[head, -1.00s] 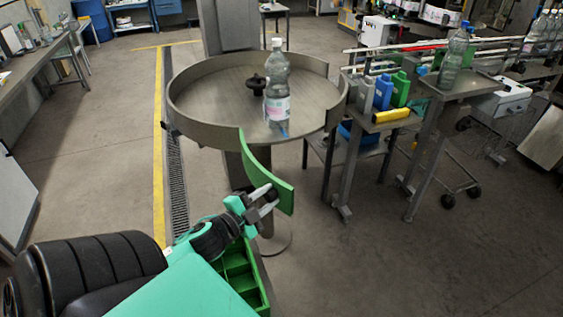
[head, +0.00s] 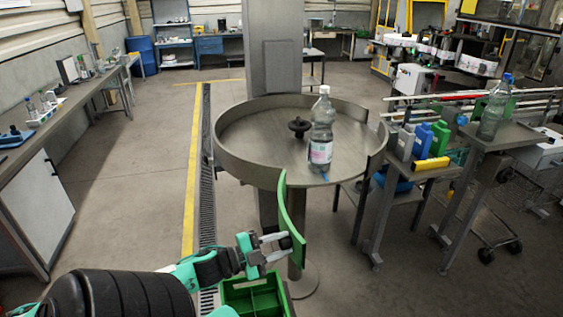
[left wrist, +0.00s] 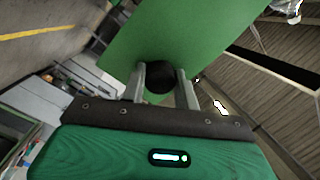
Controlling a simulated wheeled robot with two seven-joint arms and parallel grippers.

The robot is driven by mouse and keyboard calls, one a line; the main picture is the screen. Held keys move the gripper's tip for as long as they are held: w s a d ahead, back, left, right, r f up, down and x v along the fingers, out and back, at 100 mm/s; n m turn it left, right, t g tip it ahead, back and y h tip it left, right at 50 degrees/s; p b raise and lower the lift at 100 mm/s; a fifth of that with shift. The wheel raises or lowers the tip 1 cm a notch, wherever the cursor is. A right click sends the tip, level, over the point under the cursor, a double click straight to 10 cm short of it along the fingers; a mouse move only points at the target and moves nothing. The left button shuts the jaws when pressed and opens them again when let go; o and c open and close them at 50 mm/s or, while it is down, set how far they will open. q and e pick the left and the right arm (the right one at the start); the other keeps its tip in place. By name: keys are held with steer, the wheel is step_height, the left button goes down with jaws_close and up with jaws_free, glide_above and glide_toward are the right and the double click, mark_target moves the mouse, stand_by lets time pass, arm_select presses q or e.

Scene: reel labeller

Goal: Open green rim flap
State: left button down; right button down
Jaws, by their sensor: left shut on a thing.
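The green rim flap (head: 290,212) is a curved green panel on the rim of the round grey table (head: 245,165). It stands swung outward from the rim, towards me, leaving a gap in the near side of the rim. My left gripper (head: 279,242) is at the flap's free end. In the left wrist view the gripper (left wrist: 161,80) is shut on a black knob (left wrist: 160,77) on the flap's green face (left wrist: 190,35). My right gripper is not in view.
A clear bottle with a white cap (head: 321,130) and a black hub (head: 299,127) are on the round table. A green compartmented crate (head: 252,297) is below my left gripper. A side table (head: 408,172) with several coloured containers stands at the right. Floor at the left is clear.

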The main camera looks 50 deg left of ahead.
arm_select(q)
steer(key=c, duration=1.1)
jaws_free()
steer(key=shift+w, duration=0.1)
steer(key=shift+o, duration=0.2)
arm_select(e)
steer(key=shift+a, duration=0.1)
arm_select(q)
steer(key=shift+a, duration=0.1)
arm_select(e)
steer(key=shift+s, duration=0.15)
arm_select(q)
steer(key=shift+s+a+f+b, duration=0.1)
steer(key=shift+s+b, duration=0.05)
steer(key=shift+s, duration=0.2)
steer(key=shift+s+a+f+b, duration=0.1)
steer(key=shift+s+b, duration=0.05)
steer(key=shift+s, duration=0.2)
steer(key=b+v, duration=0.3)
steer(key=v, duration=0.9)
steer(key=shift+r+b, duration=0.25)
steer(key=shift+b, duration=0.05)
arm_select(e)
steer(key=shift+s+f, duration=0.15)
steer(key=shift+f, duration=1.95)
